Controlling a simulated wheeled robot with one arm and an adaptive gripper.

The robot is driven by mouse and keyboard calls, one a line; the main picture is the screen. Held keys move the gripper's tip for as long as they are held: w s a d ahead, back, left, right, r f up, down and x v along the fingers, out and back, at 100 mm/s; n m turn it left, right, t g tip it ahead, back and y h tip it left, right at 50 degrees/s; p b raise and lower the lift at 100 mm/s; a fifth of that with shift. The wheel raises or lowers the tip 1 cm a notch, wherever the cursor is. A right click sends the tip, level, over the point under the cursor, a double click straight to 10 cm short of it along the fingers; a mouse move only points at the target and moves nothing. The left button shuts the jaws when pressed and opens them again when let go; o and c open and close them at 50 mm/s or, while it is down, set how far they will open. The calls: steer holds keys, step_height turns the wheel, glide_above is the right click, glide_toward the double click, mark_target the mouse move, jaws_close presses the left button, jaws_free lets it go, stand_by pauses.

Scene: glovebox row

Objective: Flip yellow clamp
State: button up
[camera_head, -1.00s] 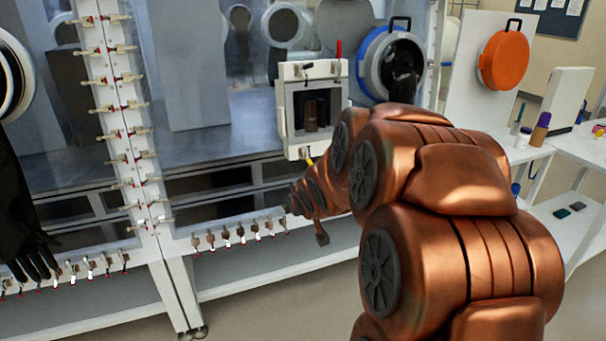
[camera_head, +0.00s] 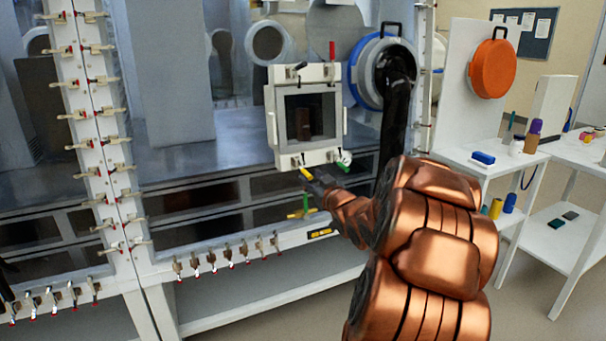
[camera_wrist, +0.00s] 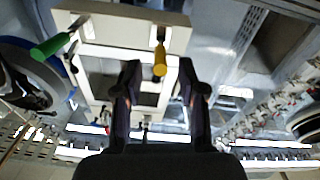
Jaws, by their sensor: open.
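The yellow clamp (camera_head: 306,172) is on the lower edge of the small white-framed window (camera_head: 273,125) in the glovebox front. In the wrist view the yellow clamp handle (camera_wrist: 160,62) points toward the camera, between and beyond my two dark fingers. My gripper (camera_wrist: 160,85) is open, with a finger on each side of the handle's line and no visible contact. In the head view my gripper (camera_head: 312,182) is just below the yellow clamp. A green-handled clamp (camera_head: 343,166) sits at the frame's lower right corner; it shows at upper left in the wrist view (camera_wrist: 52,44).
A red-handled clamp (camera_head: 332,50) and a black one (camera_head: 297,68) are on the frame's top edge. A round blue-rimmed port (camera_head: 358,75) with a black glove (camera_head: 395,110) is right of the window. Rows of small clamps (camera_head: 228,252) line the lower rail.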

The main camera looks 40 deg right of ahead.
mark_target(303, 171)
steer(key=shift+x, duration=2.7)
steer(key=shift+c, duration=0.2)
jaws_close()
